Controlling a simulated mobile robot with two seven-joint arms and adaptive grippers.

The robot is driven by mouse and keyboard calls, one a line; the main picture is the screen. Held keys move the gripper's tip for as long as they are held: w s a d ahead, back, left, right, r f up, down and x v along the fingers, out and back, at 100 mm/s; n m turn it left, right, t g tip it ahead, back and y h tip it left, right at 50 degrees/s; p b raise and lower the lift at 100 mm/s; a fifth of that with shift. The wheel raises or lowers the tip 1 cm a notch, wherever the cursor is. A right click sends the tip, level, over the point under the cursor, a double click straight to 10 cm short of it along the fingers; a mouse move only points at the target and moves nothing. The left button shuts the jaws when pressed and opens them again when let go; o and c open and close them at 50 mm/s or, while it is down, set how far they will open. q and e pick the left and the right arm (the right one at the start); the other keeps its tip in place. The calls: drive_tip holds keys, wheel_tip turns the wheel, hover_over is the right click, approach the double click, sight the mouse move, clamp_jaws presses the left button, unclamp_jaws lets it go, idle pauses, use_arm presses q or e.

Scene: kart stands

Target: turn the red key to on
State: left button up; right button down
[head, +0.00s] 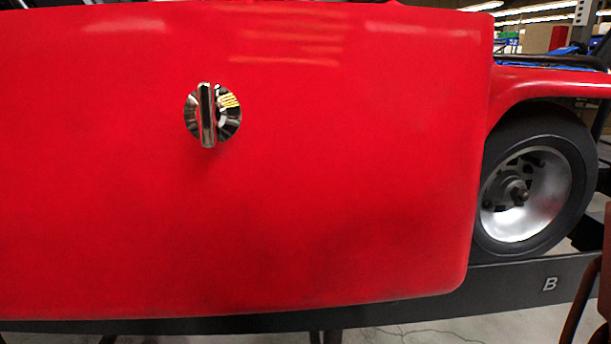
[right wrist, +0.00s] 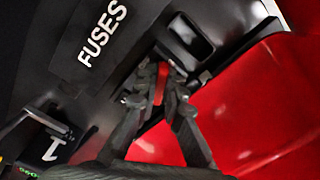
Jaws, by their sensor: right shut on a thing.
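The red key (right wrist: 160,83) shows in the right wrist view as a narrow red piece on a black panel, mostly hidden by my fingers. My right gripper (right wrist: 159,77) is shut on it, with a dark finger on each side. The key's base and any on mark are hidden, so I cannot tell which way it is turned. The key does not show in the head view. My left gripper is not in view.
The black panel (right wrist: 62,80) reads "FUSES" and has a black rectangular recess (right wrist: 188,38) above the key. Red bodywork (right wrist: 270,85) lies to the right. The head view shows a red kart body (head: 340,160), a chrome knob (head: 208,115) and a wheel (head: 525,190).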

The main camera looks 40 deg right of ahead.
drive_tip(key=m+b, duration=0.1)
drive_tip(key=m, duration=0.2)
drive_tip(key=shift+f, duration=0.1)
drive_tip(key=m, duration=0.3)
drive_tip(key=shift+s, duration=0.1)
drive_tip(key=c, duration=1.6)
unclamp_jaws()
drive_tip(key=shift+o, duration=0.2)
wheel_tip(320, 180, up, 12)
